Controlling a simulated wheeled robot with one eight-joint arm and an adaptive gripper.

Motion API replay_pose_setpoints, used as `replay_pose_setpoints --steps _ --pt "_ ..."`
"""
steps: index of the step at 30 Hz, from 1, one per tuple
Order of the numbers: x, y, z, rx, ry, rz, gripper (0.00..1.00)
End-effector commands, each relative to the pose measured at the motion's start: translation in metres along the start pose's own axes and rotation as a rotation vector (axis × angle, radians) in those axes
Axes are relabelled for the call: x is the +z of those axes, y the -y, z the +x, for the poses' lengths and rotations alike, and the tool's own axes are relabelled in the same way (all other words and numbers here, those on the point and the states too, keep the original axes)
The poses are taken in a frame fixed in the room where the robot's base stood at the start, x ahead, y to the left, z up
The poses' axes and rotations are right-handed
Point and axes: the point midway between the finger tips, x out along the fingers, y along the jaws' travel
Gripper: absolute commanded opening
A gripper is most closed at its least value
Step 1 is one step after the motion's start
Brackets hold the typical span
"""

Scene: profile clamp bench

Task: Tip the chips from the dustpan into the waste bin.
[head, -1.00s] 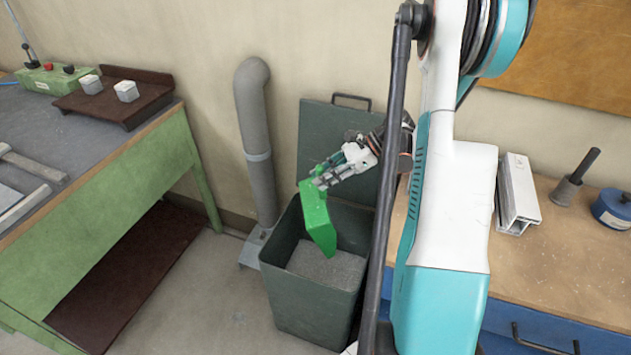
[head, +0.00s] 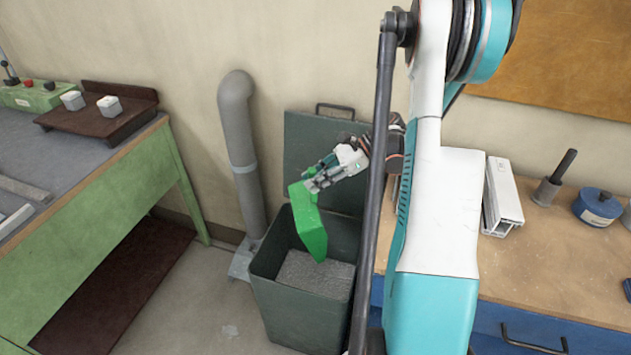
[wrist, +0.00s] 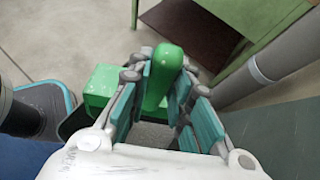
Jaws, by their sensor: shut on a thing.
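The green dustpan (head: 308,222) hangs tilted steeply downward over the open waste bin (head: 305,308) in the head view. My gripper (head: 313,183) is shut on the dustpan's handle, which shows between the fingers in the wrist view (wrist: 163,75). The dustpan's lower end is at the bin's mouth, above the grey contents (head: 315,273). No chips can be made out on the face of the dustpan that I see; its inside is mostly turned away. The bin's lid (head: 325,150) stands open against the wall.
A grey pipe (head: 240,150) rises beside the bin at the left. A green bench (head: 130,190) stands further left. At the right, a wooden-topped bench (head: 560,260) holds a metal profile (head: 502,197) and a blue tin (head: 597,207).

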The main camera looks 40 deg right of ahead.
Motion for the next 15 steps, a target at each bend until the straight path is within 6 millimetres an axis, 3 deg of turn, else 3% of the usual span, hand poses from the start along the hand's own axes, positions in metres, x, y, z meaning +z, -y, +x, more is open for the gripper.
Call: replay_pose_setpoints --steps 5,12,15 --pt "-0.021 0.001 0.013 0.0 0.0 0.0 0.0" --pt "0.002 0.0 -0.001 0.0 0.001 0.0 0.0" --pt "-0.005 0.0 0.003 0.0 0.0 0.0 0.0"
